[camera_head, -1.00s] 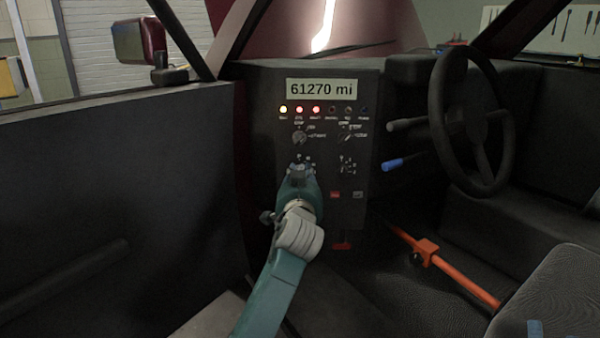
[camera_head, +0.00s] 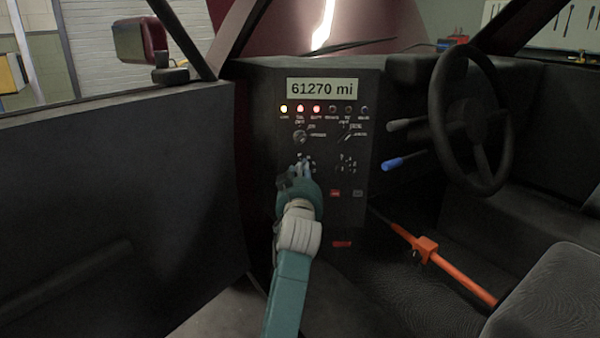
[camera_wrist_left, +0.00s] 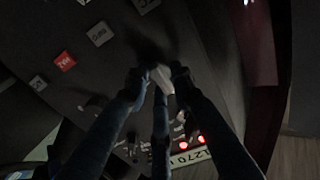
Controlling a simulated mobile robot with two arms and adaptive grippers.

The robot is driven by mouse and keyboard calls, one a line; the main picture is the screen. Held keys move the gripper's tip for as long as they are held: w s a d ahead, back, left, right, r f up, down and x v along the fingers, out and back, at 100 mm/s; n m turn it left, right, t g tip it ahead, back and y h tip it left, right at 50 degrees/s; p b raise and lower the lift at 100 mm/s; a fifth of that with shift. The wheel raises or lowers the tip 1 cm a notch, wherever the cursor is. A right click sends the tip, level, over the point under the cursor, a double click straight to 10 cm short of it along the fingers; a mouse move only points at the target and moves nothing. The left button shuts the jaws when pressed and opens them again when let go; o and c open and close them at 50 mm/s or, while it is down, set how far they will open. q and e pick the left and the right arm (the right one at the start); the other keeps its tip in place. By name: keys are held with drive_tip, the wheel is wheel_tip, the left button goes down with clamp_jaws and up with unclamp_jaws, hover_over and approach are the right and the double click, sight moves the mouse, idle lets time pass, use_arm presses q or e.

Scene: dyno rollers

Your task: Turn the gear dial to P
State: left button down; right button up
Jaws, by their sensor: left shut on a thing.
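My left gripper (camera_head: 303,168) reaches up to the dark dash panel (camera_head: 365,215) in the head view, at the lower-left dial. In the left wrist view its fingers (camera_wrist_left: 160,77) are closed around a pale grey dial knob (camera_wrist_left: 165,80). The gripper hides most of this dial in the head view. Small white marks show around it, too small to read, so its setting cannot be told. Another dial (camera_head: 347,163) with white marks sits just to the right. My right gripper is not in view.
Two more knobs, an upper-left one (camera_head: 299,137) and an upper-right one (camera_head: 345,137), sit under a row of lamps, several lit. The mileage display (camera_head: 322,89) reads 61270 mi. The steering wheel (camera_head: 437,110), a blue-tipped stalk (camera_head: 393,164) and an orange lever (camera_head: 425,250) stand to the right.

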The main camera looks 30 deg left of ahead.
use_arm(q)
drive_tip(key=shift+w+d+f, duration=0.15)
drive_tip(key=shift+d+f, duration=0.15)
drive_tip(key=shift+f, duration=0.05)
drive_tip(key=c, duration=1.7)
unclamp_jaws()
drive_tip(key=shift+o, duration=0.2)
drive_tip(key=shift+r, duration=0.3)
drive_tip(key=v, duration=0.7)
drive_tip(key=shift+s, duration=0.25)
